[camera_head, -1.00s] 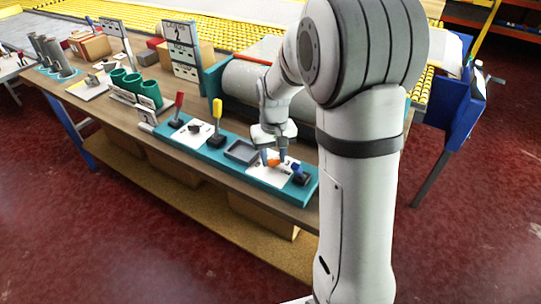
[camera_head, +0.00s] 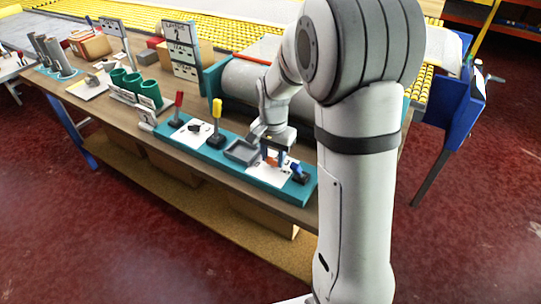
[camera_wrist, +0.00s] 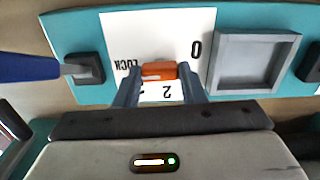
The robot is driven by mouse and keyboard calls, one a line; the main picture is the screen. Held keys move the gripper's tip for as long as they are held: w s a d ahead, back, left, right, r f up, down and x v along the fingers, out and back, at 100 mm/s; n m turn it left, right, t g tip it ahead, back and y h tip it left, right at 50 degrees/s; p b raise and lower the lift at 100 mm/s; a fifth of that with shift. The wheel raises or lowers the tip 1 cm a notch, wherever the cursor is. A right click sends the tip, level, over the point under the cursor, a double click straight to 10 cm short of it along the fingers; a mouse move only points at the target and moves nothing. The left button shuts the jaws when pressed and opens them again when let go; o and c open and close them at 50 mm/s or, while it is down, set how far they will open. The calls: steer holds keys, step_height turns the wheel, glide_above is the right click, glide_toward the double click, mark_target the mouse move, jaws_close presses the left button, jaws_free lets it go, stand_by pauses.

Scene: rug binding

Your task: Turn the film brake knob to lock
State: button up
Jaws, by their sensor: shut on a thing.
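The orange film brake knob (camera_wrist: 158,70) stands on a white plate (camera_wrist: 148,28) marked LOCK, 0 and 2. In the wrist view its bar lies across the picture, between LOCK at left and 0 at right. I cannot tell which mark it points to. My gripper (camera_wrist: 160,78) is shut on the knob, one finger at each end of the bar. In the head view, my gripper (camera_head: 273,156) is low over the white plate, and its fingers partly hide the knob.
A blue-handled lever (camera_wrist: 35,67) is close to the left finger in the wrist view; it also shows in the head view (camera_head: 298,170). A grey square tray (camera_wrist: 253,62) is right of the knob. Yellow (camera_head: 217,118) and red (camera_head: 178,108) levers stand farther left along the teal panel.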

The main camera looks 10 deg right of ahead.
mark_target(272, 160)
steer(key=shift+s+a+f+m, duration=0.1)
steer(key=shift+s+f+m, duration=0.1)
steer(key=shift+m, duration=0.2)
steer(key=o, duration=1)
steer(key=shift+w+r, duration=0.1)
steer(key=shift+r, duration=0.05)
steer(key=shift+r, duration=3.9)
